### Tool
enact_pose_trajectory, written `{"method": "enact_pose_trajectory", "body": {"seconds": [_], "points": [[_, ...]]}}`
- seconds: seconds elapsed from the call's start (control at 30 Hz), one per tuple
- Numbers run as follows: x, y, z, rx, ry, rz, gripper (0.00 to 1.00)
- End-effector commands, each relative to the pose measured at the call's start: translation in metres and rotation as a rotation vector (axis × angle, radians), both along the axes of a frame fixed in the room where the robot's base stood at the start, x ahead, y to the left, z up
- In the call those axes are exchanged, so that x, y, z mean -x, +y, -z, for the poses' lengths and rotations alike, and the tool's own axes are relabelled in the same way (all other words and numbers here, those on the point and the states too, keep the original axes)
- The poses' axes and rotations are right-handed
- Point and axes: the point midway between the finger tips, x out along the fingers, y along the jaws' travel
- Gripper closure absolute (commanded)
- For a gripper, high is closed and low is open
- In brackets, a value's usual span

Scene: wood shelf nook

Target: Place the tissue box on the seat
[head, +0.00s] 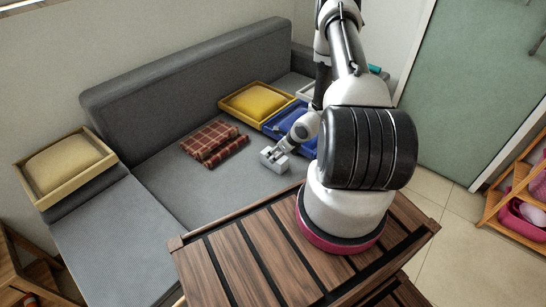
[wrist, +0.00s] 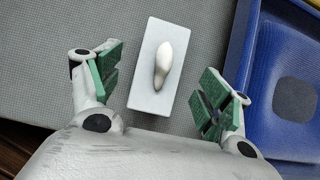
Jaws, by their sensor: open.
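The tissue box (wrist: 147,88) is a small white-grey box with a white tissue tuft on top. In the wrist view it lies on the grey seat (wrist: 117,20), between my open fingers, with a gap on each side. My gripper (wrist: 158,88) has green pads and is open. In the head view the tissue box (head: 271,158) sits on the grey seat (head: 172,191) of the sofa, at the end of my gripper (head: 276,153). The fingers are too small there to tell contact.
A blue tray (wrist: 242,67) stands close on the right in the wrist view. In the head view, a yellow cushion tray (head: 232,106) and a folded plaid blanket (head: 208,136) lie farther back on the seat. A slatted wooden table (head: 232,261) is in front.

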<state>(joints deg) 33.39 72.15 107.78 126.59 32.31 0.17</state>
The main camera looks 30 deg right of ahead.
Motion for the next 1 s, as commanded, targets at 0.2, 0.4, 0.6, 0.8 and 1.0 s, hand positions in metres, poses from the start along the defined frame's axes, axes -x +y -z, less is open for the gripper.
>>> {"method": "enact_pose_trajectory", "body": {"seconds": [0.2, 0.4, 0.6, 0.8, 1.0], "points": [[0.016, -0.006, -0.028, 0.000, -0.001, -0.001, 0.22], [0.020, -0.007, -0.037, 0.001, -0.004, -0.006, 0.22], [-0.004, 0.011, -0.105, 0.054, -0.112, -0.208, 0.22], [-0.011, 0.066, -0.245, 0.180, -0.314, -0.677, 0.22], [0.035, 0.119, -0.361, 0.338, -0.463, -1.168, 0.22]]}}
